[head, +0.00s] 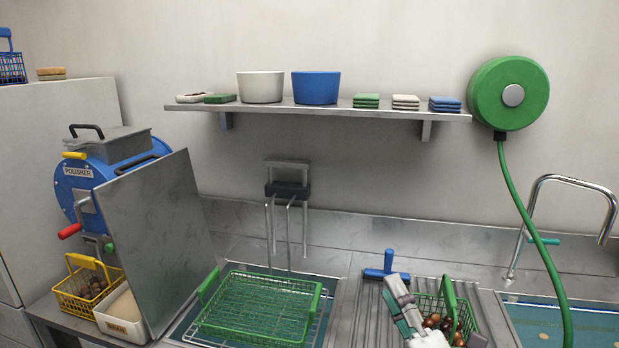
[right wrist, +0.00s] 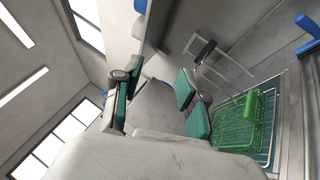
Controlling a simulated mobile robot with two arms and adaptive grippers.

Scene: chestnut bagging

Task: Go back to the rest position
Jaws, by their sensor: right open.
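My right gripper (head: 398,300) is low in the head view, right of centre, in front of the draining board. In the right wrist view (right wrist: 160,88) its two teal-padded fingers stand apart with nothing between them. A green wire basket with brown chestnuts (head: 437,322) is just right of the gripper in the head view; the gripper and arm hide part of it. I cannot tell whether they touch. My left gripper does not show.
An empty green basket (head: 262,308) rests over the left sink. A blue-handled tool (head: 386,268) lies behind the gripper. The polisher (head: 85,190), a yellow basket of chestnuts (head: 88,290) and a white bin (head: 125,318) are left. A shelf (head: 340,110) runs above; a green hose (head: 535,235) hangs right.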

